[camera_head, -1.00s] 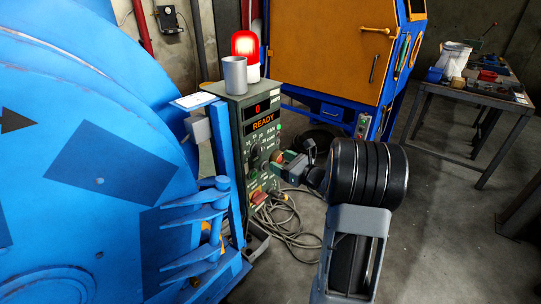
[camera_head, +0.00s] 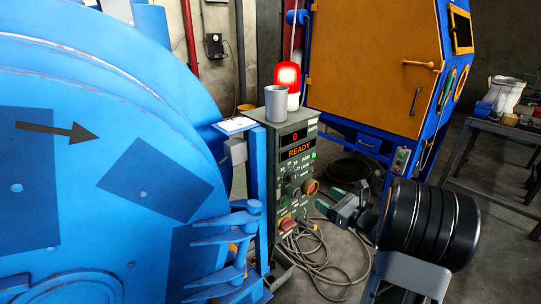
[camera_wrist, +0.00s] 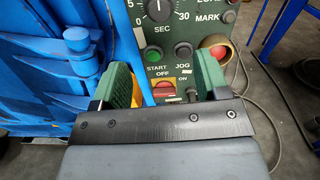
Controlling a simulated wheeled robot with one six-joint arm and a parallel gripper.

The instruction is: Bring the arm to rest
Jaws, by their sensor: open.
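My gripper (camera_head: 330,207) is in front of the lower part of a green-grey control box (camera_head: 289,213), in the head view. In the wrist view my gripper (camera_wrist: 166,84) has its two green-padded jaws apart, with nothing held between them. Beyond the jaws is the control box's panel (camera_wrist: 200,32), with a dial, a green START button, a black JOG button, a red-and-yellow OFF/ON switch and a large red button. I cannot tell how far the jaws are from the panel. The box's display shows 0 and READY.
A large blue drum (camera_head: 110,190) fills the left side. A lit red lamp (camera_head: 288,76) and a grey cup (camera_head: 276,104) stand on the box. Cables (camera_head: 320,255) lie on the floor. A blue-and-orange cabinet (camera_head: 375,65) stands behind, and a table (camera_head: 500,130) at right.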

